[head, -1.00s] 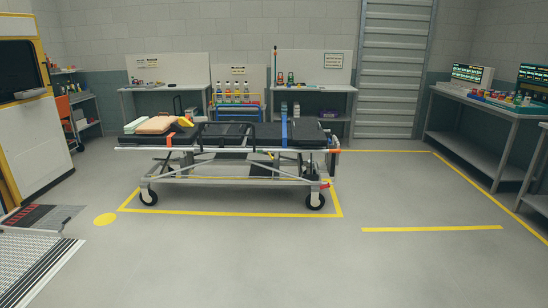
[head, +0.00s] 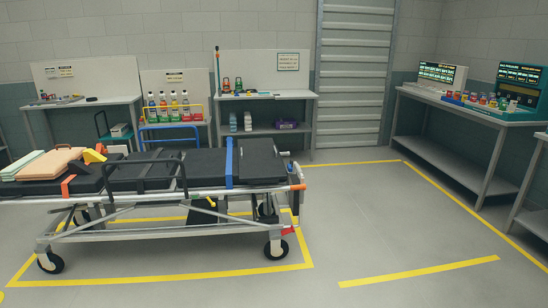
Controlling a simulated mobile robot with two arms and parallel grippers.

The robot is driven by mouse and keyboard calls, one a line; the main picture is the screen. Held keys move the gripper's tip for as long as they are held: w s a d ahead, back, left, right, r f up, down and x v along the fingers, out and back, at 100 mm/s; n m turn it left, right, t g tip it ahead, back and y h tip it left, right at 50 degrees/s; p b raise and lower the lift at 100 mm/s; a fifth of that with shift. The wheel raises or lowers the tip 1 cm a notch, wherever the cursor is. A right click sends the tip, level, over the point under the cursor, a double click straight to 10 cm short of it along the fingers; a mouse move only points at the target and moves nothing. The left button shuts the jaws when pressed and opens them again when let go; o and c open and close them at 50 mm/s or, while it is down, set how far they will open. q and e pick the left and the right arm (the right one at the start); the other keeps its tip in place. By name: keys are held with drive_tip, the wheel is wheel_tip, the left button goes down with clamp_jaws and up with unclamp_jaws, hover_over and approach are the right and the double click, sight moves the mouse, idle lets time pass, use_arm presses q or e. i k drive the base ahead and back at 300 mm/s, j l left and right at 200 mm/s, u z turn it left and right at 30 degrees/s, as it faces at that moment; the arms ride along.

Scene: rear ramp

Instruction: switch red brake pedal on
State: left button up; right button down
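A wheeled stretcher (head: 130,175) with a black mattress stands left of centre in the head view. A small red pedal (head: 288,230) sits low at its right end, just above the front right caster wheel (head: 276,249). The pedal is too small to tell its position. Orange and blue straps cross the mattress, and folded cloths and a yellow item lie at its left end. Neither of my grippers shows.
A yellow floor outline (head: 170,276) surrounds the stretcher. Workbenches with bottles and boxes line the back wall, and a bench (head: 455,110) with screens stands at the right. The floor (head: 350,215) right of the stretcher is clear apart from yellow lines.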

sight(291, 229)
drive_tip(key=i, duration=1.1)
drive_tip(key=i+l+u, duration=0.15)
drive_tip(key=i, duration=0.95)
drive_tip(key=i+l+u, duration=0.1)
drive_tip(key=i+u, duration=0.15)
drive_tip(key=i, duration=0.2)
drive_tip(key=i+l+u, duration=0.25)
drive_tip(key=i, duration=0.15)
drive_tip(key=j, duration=0.1)
